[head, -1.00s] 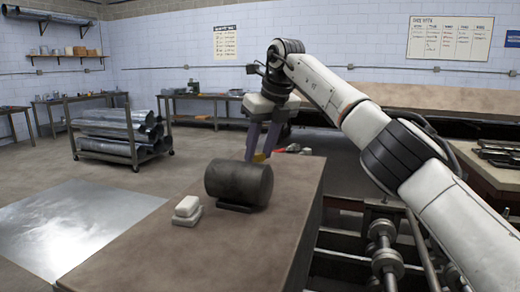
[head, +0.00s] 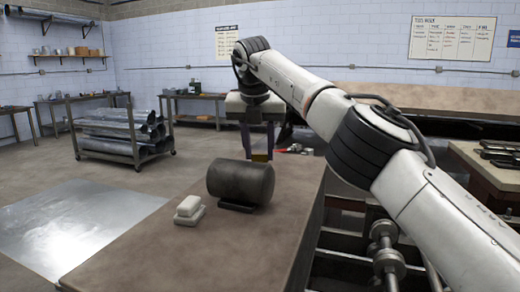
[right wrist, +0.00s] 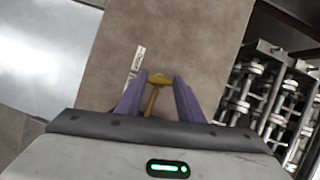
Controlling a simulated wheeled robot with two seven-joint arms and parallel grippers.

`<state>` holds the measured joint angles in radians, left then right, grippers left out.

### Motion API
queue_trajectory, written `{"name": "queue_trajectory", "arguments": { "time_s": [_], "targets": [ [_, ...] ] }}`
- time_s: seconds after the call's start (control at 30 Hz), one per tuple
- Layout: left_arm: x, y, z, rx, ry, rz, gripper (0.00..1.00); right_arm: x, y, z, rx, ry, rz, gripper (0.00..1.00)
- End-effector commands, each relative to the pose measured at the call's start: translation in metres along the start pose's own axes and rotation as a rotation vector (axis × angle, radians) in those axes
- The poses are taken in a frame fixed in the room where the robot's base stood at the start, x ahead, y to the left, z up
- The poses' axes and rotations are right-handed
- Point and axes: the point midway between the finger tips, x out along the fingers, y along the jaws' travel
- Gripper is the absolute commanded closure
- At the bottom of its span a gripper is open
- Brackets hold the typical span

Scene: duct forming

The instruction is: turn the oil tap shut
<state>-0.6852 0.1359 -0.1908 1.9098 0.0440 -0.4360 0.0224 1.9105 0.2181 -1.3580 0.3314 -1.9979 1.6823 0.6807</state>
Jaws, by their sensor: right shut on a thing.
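A yellow tap handle (right wrist: 155,90) shows between the purple fingers of my right gripper (right wrist: 158,88) in the right wrist view. It looks T-shaped, with its crosspiece between the fingertips. In the head view only a small yellow patch of it (head: 260,157) shows behind the dark drum (head: 241,182). My right gripper (head: 259,153) points down there and is shut on the tap handle. The tap's body and outlet are hidden or too small to make out. My left gripper is not in view.
The drum lies on its side on a brown bench (head: 190,245). Stacked white blocks (head: 188,210) sit left of it. Red and white items (head: 290,150) lie beyond the gripper. Machinery with rollers (head: 385,245) stands right of the bench, and a pipe cart (head: 120,135) is at the back left.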

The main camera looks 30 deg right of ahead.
Motion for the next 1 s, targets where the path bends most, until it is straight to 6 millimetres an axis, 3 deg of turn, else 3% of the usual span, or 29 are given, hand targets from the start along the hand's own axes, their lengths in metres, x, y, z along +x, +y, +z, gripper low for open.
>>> {"name": "queue_trajectory", "arguments": {
  "time_s": [0.8, 0.83, 0.93, 1.0],
  "targets": [
    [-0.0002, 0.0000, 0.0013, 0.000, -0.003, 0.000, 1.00, -0.0020, 0.0001, 0.0005, 0.086, -0.008, -0.033, 0.88],
    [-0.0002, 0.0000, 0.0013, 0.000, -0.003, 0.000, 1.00, -0.0020, 0.0001, 0.0005, 0.086, -0.008, -0.032, 0.64],
    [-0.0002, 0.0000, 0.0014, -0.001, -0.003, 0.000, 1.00, -0.0019, 0.0000, 0.0003, 0.086, -0.007, -0.033, 0.47],
    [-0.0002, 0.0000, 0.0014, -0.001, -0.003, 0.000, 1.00, -0.0018, -0.0001, 0.0002, 0.086, -0.007, -0.033, 0.47]
  ]
}}
